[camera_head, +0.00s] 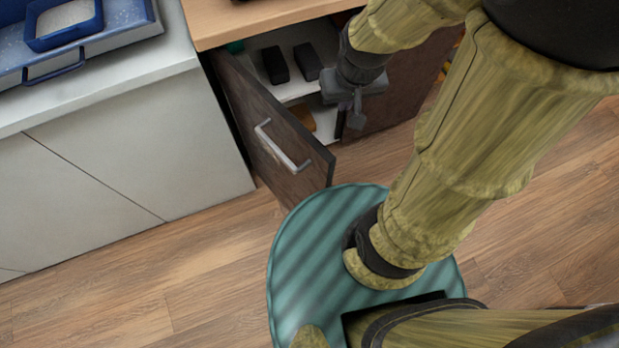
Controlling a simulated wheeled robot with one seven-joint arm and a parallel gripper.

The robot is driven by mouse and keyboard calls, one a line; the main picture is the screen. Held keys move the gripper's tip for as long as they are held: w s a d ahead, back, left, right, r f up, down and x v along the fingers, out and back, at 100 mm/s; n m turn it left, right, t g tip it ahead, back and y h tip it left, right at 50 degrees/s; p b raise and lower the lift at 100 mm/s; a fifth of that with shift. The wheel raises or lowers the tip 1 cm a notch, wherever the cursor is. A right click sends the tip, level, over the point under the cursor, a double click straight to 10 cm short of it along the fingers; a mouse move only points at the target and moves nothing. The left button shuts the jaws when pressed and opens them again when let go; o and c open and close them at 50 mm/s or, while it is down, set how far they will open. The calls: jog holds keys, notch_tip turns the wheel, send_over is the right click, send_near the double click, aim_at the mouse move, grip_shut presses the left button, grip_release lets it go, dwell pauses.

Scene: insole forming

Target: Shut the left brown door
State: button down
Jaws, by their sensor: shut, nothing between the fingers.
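The left brown door (268,131) stands open, swung out from the cabinet toward me, hinged at its left side. Its silver bar handle (281,146) is on the outer face. My gripper (356,112) is shut and empty, pointing down in front of the cabinet opening. It is to the right of the open door, on its inner side, apart from the handle.
Inside the cabinet, dark blocks (291,63) lie on a white shelf (299,90). A wooden top (258,18) covers it. At left, a pale counter (135,82) holds a blue tray (108,38). The wooden floor (190,262) left of the door is clear.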

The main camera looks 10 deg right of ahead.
jog(key=w+p+v, duration=0.3)
jog(key=p+v, duration=1)
jog(key=w+r+p+v, duration=0.1)
jog(key=w+p+v, duration=0.2)
jog(key=p+v, duration=1)
jog(key=w+r+p+v, duration=0.1)
jog(key=w+p+v, duration=0.2)
jog(key=p+v, duration=1)
jog(key=shift+r, duration=0.5)
jog(key=shift+s, duration=0.1)
